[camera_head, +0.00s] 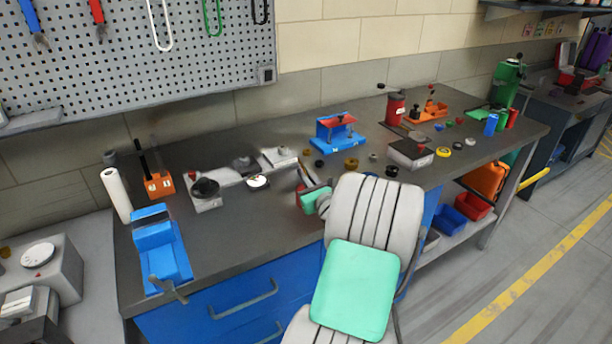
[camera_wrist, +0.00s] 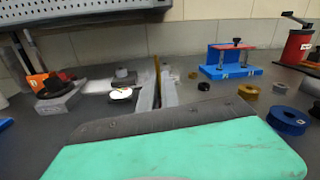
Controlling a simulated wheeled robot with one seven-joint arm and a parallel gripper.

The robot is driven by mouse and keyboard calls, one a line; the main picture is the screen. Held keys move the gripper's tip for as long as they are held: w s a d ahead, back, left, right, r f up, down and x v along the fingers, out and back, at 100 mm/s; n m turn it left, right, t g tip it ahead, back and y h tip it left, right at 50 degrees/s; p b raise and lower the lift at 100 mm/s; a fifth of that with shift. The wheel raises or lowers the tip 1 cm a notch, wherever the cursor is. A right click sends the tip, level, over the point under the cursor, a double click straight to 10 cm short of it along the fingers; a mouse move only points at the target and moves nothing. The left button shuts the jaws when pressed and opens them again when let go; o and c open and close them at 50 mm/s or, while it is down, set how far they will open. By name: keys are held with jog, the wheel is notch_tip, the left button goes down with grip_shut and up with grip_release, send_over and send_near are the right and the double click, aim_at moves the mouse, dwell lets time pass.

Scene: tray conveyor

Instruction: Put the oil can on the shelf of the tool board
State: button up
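The likely oil can is a red can (camera_head: 395,109) with a pale label and dark top parts. It stands upright toward the back of the bench, and also shows in the wrist view (camera_wrist: 296,47). The tool board (camera_head: 190,50) is a perforated grey panel on the wall, at upper left. Its shelf (camera_head: 32,122) is a grey ledge at the lower left. My gripper (camera_head: 309,175) is over the middle of the bench, left of and apart from the can. Its narrow fingers show in the wrist view (camera_wrist: 157,88), close together with a thin brown strip between; whether they hold it is unclear.
A blue vise (camera_head: 157,250) and a white roll (camera_head: 116,194) stand at the left end. A blue stand (camera_head: 338,132) is on the bench behind my gripper. Several small rings and a grey box (camera_head: 410,152) lie near the can. Aisle floor (camera_head: 530,230) is clear at right.

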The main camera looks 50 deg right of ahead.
jog(key=o, duration=0.4)
jog(key=shift+o, duration=0.2)
jog(key=shift+r, duration=0.1)
